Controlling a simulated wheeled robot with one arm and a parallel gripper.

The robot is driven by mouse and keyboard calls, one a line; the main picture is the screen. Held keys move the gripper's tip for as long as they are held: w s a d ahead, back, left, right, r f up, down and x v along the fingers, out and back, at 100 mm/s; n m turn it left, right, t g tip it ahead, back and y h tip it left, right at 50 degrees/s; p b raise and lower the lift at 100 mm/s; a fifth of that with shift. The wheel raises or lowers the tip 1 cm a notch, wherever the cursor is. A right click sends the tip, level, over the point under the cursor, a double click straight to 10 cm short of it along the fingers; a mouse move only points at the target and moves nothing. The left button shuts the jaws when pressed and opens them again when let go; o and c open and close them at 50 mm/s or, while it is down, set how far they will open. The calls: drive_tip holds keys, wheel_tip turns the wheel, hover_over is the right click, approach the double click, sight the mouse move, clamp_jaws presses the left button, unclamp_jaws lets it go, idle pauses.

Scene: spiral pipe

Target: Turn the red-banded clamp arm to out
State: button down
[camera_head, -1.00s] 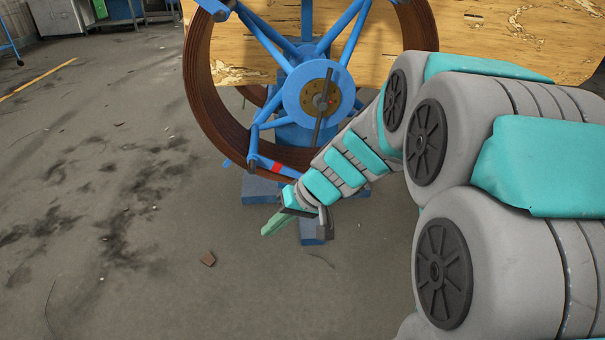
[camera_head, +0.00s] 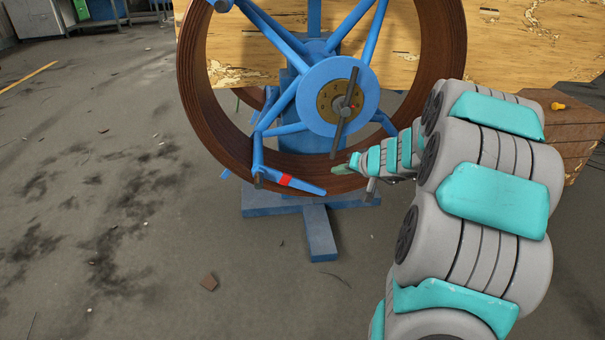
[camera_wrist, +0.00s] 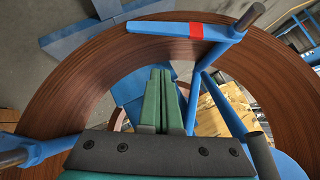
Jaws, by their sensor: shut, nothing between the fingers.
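The red-banded clamp arm (camera_head: 290,181) is a blue bar with a red band, at the lower front of the brown coil (camera_head: 192,85) in the head view. It lies slantwise across the coil's lower rim, its tapered end toward the right. In the wrist view the clamp arm (camera_wrist: 185,29) crosses the coil near the top. My gripper (camera_head: 343,169) is just right of the clamp arm's tapered end in the head view, apart from it. In the wrist view my gripper's green fingers (camera_wrist: 160,85) are together and empty, pointing toward the coil and below the clamp arm.
A blue hub with a brass dial (camera_head: 340,101) and a dark handle bar sits at the coil's centre, above my gripper. The blue stand's foot (camera_head: 319,232) is on the floor. A wooden crate (camera_head: 575,135) stands right. Floor at left is mostly clear.

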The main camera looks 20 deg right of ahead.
sight(291, 180)
drive_tip(key=s+a+f+b+x, duration=0.1)
drive_tip(key=x, duration=1.2)
drive_tip(key=shift+f, duration=0.4)
drive_tip(key=shift+a, duration=0.1)
drive_tip(key=shift+w+f, duration=0.1)
